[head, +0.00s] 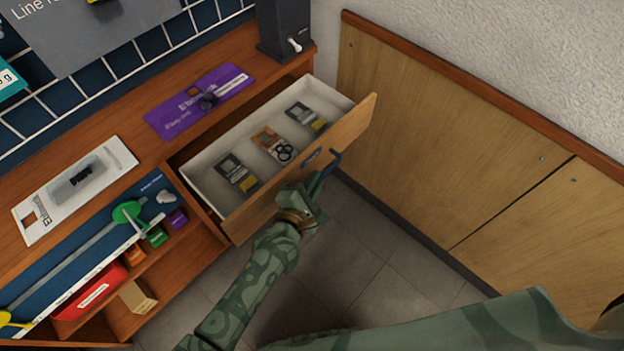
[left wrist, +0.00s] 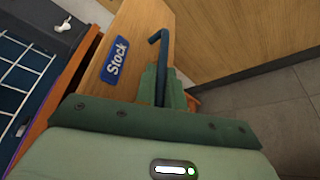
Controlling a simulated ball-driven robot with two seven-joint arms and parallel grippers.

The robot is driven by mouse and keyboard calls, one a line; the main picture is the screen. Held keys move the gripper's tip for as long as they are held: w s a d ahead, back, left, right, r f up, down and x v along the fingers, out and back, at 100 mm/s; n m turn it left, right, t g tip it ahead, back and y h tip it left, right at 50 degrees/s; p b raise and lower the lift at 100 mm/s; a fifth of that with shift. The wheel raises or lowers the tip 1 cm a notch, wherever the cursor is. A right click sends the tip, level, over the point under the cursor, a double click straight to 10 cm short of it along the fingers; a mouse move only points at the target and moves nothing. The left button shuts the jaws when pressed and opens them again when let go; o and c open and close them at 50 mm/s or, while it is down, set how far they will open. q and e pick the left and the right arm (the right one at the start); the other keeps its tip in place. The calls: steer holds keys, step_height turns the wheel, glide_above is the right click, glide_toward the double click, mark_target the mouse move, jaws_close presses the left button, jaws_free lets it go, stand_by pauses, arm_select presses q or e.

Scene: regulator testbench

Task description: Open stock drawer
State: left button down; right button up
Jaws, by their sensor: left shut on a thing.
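The stock drawer (head: 282,187) is pulled well out of the wooden bench. Its white tray holds several packets on cards. In the left wrist view its wooden front (left wrist: 138,45) carries a blue label reading "Stock" (left wrist: 115,60). A dark blue bar handle (head: 328,168) sticks out from the front; it also shows in the left wrist view (left wrist: 161,55). My left gripper (head: 317,190) is shut on this handle, its green fingers (left wrist: 163,86) on either side of the bar. My right gripper is not in view; only part of my right arm shows at lower right.
Wooden wall panels (head: 460,140) stand to the right, close to the drawer's front corner. On the benchtop are a purple card (head: 190,105), a white card (head: 50,215) and a dark box with a switch (head: 284,25). Tiled floor (head: 375,245) lies free below the drawer.

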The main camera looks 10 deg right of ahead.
arm_select(q)
steer(key=c, duration=1.5)
jaws_free()
steer(key=shift+s, duration=0.1)
